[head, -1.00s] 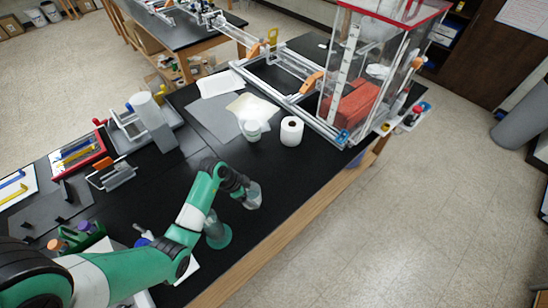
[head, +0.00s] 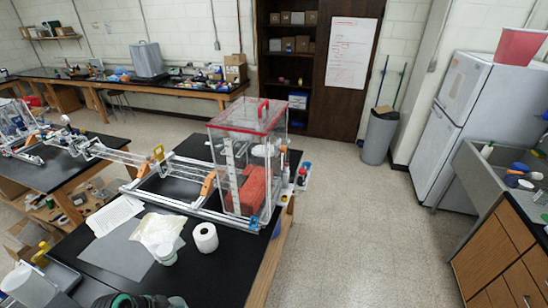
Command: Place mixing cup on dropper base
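At the bottom edge, part of my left arm in green and black shows, with my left gripper (head: 158,302) cut off by the picture's edge. A pale, clear-looking cup (head: 178,302) shows beside its tip, mostly out of the picture; I cannot tell whether the fingers close on it. Another small whitish cup (head: 166,254) stands upright on the black table by the crumpled paper, apart from my gripper. The green dropper base is not in this view. My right gripper is not in view.
Crumpled paper (head: 157,229) lies on a grey mat (head: 112,257). Open floor lies right of the table (head: 222,277).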

